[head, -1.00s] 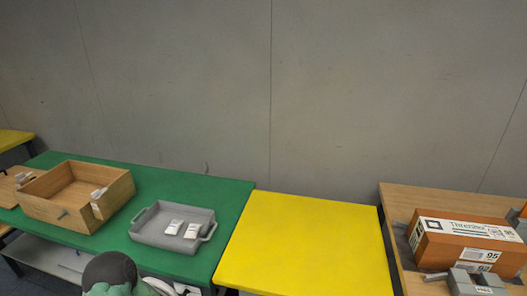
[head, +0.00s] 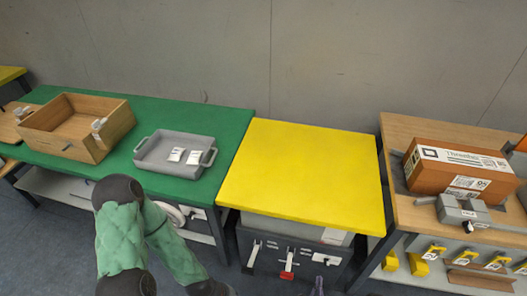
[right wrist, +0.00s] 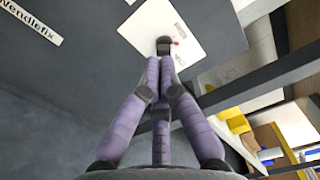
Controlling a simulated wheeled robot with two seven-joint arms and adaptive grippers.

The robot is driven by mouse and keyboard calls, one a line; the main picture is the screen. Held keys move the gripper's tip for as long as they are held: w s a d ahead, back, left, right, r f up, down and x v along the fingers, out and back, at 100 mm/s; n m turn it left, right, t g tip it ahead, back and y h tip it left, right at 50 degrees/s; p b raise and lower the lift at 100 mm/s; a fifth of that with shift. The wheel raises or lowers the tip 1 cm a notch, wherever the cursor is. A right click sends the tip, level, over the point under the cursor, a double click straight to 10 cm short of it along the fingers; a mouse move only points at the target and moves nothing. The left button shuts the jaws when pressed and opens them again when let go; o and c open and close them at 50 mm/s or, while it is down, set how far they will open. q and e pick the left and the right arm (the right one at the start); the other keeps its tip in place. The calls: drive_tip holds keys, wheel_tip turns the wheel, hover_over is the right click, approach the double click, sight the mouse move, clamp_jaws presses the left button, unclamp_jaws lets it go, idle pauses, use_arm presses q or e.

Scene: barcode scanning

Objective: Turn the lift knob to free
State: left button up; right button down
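The lift knob (right wrist: 163,46) is a small dark knob with a red mark beside it. It sits on a white plate (right wrist: 195,35) in the right wrist view. In the head view a small dark knob on a white plate (head: 326,259) shows on the grey front below the yellow table. My right gripper (right wrist: 160,66) has its purple fingers closed together, tips right at the knob; I cannot tell whether they touch it. My left gripper is out of view; only my green left arm shows.
The yellow table (head: 300,180) overhangs the front. A green table (head: 215,120) stands left, a wooden table (head: 400,130) with an orange box (head: 455,172) right.

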sight(326, 263)
drive_tip(key=shift+n, duration=0.8)
drive_tip(key=shift+b+x, duration=0.4)
drive_tip(key=shift+x, duration=3)
drive_tip(key=shift+a, duration=0.15)
